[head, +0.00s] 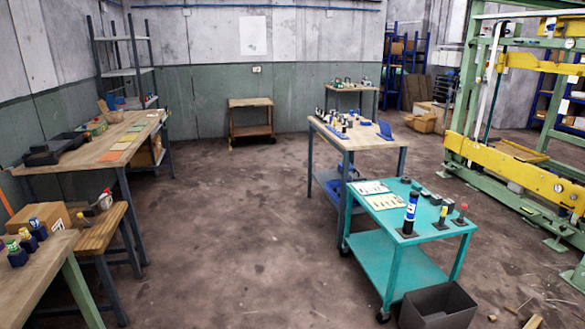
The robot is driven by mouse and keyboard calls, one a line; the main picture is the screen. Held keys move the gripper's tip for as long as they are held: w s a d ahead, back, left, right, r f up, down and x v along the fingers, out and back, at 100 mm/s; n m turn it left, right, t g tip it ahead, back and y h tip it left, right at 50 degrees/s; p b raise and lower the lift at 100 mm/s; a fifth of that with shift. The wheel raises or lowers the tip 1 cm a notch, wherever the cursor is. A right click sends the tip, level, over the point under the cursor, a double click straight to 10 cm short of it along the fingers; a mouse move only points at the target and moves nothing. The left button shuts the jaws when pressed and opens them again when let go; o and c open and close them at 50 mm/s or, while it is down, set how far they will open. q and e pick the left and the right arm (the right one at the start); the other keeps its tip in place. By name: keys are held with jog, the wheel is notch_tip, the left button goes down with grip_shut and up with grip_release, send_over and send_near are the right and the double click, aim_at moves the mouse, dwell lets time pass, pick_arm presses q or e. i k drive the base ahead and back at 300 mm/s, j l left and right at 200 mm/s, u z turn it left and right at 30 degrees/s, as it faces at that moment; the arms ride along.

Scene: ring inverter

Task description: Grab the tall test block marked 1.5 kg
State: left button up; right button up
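A tall block (410,214) with a blue body, a pale band and a dark base stands upright on the teal cart (400,220), near its front edge. It is the tallest thing on that cart, but any weight marking on it is too small to read. A shorter block with a yellow top (442,217) and one with a red top (461,213) stand to its right. Neither of my grippers shows in the head view.
Printed sheets (383,202) and small dark blocks lie on the cart. A dark open bin (438,306) stands at its front. A wooden table (360,135) with small items stands behind. Workbenches (115,150) line the left. Open floor (230,220) lies between.

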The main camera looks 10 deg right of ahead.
aim_at(450, 204)
jog(key=i+l+z, duration=0.2)
jog(key=i+z, duration=0.2)
jog(key=i, duration=0.45)
jog(key=i+z, duration=0.35)
jog(key=i, duration=0.55)
jog(key=i+l+z, duration=0.25)
jog(key=i, duration=0.25)
jog(key=i+l+z, duration=0.25)
jog(key=i, duration=0.3)
jog(key=j, duration=0.1)
